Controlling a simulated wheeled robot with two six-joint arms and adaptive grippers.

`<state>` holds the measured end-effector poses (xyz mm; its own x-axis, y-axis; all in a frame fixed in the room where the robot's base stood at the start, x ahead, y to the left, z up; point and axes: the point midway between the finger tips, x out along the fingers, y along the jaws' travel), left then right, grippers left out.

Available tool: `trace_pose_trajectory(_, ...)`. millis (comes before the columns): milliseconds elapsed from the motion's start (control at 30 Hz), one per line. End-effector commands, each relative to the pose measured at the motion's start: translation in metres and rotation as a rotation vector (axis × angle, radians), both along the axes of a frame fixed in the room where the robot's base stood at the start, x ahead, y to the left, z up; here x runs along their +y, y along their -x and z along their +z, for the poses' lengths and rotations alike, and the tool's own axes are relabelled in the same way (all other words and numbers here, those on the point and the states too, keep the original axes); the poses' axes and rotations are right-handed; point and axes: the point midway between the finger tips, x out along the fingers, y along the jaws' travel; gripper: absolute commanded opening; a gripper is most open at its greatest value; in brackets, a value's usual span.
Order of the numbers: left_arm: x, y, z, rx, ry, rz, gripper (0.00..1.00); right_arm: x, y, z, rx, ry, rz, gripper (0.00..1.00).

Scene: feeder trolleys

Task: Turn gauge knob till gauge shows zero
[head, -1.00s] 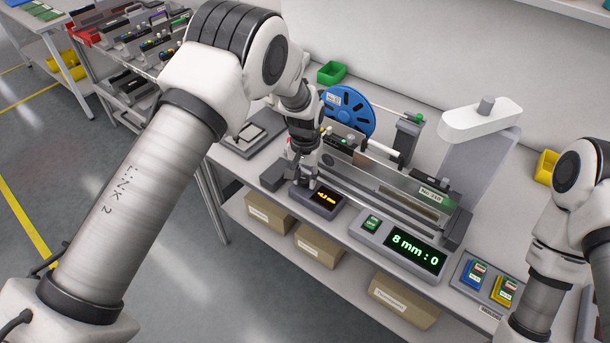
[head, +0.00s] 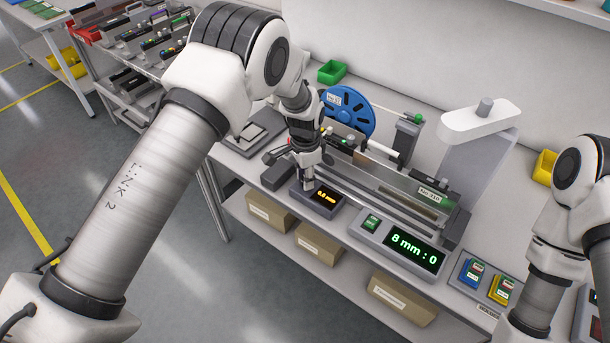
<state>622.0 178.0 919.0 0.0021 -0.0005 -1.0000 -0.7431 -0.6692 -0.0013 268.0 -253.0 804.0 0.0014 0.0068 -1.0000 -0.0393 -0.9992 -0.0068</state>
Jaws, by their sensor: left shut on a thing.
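The gauge (head: 327,209) is a dark grey box near the front edge of the bench, with a small orange readout. The readout is tiny and seems to show 0.0 mm. My left gripper (head: 307,184) points down at the gauge's left part, beside the readout, and is shut on the gauge knob. The knob itself is hidden by the fingers. My right arm shows at the right edge, but its gripper is out of the picture.
A wide display box (head: 413,254) reading 8 mm : 0 stands to the right of the gauge. Behind are a long metal feeder (head: 400,185) and a blue reel (head: 347,110). Blue and yellow blocks lie on a tray (head: 463,283) further right.

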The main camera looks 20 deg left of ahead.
Motion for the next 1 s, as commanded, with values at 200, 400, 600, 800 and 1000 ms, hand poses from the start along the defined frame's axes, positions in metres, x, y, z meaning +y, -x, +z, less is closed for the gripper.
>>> trace_pose_trajectory(200, -0.0004, 0.0034, -0.0041, 0.010, -0.001, -0.033, 0.00, 0.0000, 0.0000, -0.0002, 0.000, 0.000, 0.000, 0.00)
trace_pose_trajectory(400, -0.0005, 0.0035, -0.0041, 0.010, -0.001, -0.036, 0.00, 0.0000, 0.0000, -0.0002, 0.000, 0.000, 0.000, 0.00)
trace_pose_trajectory(600, -0.0004, 0.0036, -0.0042, 0.011, 0.000, -0.035, 0.45, 0.0000, 0.0000, -0.0002, 0.000, 0.000, 0.000, 0.00)
trace_pose_trajectory(800, -0.0003, 0.0019, -0.0023, 0.006, 0.000, -0.034, 0.56, 0.0000, 0.0000, 0.0001, 0.000, 0.000, 0.000, 0.00)
trace_pose_trajectory(1000, -0.0002, 0.0005, 0.0041, 0.001, 0.000, -0.034, 0.56, 0.0000, 0.0000, 0.0005, 0.000, 0.000, 0.000, 0.00)
